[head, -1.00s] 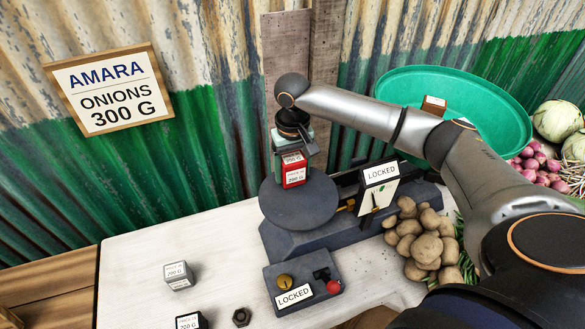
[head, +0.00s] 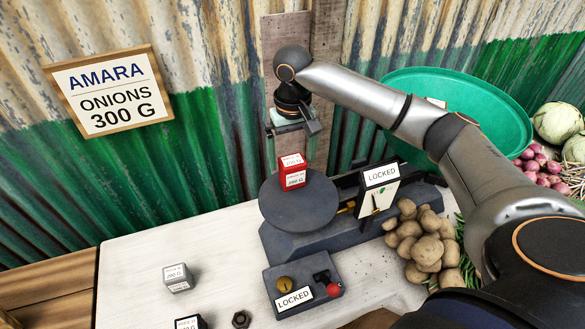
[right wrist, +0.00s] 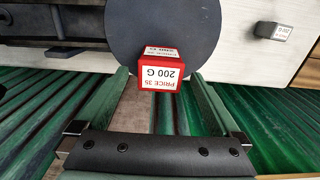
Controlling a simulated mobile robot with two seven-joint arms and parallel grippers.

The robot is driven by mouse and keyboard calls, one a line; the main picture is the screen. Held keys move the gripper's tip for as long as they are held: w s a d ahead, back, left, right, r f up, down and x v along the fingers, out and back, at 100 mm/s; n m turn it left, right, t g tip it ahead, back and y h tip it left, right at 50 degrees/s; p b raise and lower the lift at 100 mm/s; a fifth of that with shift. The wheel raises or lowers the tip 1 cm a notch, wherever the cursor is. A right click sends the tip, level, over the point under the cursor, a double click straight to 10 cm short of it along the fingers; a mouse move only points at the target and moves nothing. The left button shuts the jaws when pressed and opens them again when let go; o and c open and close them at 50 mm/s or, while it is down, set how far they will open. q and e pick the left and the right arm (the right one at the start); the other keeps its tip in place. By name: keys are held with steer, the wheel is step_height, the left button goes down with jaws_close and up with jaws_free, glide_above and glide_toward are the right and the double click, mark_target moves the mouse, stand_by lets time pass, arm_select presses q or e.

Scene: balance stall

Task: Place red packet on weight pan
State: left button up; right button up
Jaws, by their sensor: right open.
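The red packet (head: 292,172), labelled 200 G, stands upright on the round dark weight pan (head: 298,212), toward its back edge. It also shows in the right wrist view (right wrist: 160,71) on the dark pan (right wrist: 190,30). My right gripper (head: 292,137) is above the packet, apart from it. In the right wrist view its two green fingers (right wrist: 157,90) are spread wide with nothing between them. My left gripper is not in view.
A lock box (head: 303,290) with a red knob stands in front. A grey 200 G block (head: 178,277) and a nut (head: 241,318) lie on the white table (head: 130,260). Potatoes (head: 420,240) and a green basin (head: 470,110) are at right.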

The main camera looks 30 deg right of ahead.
mark_target(293, 161)
step_height(293, 161, up, 7)
steer(key=shift+f, duration=0.2)
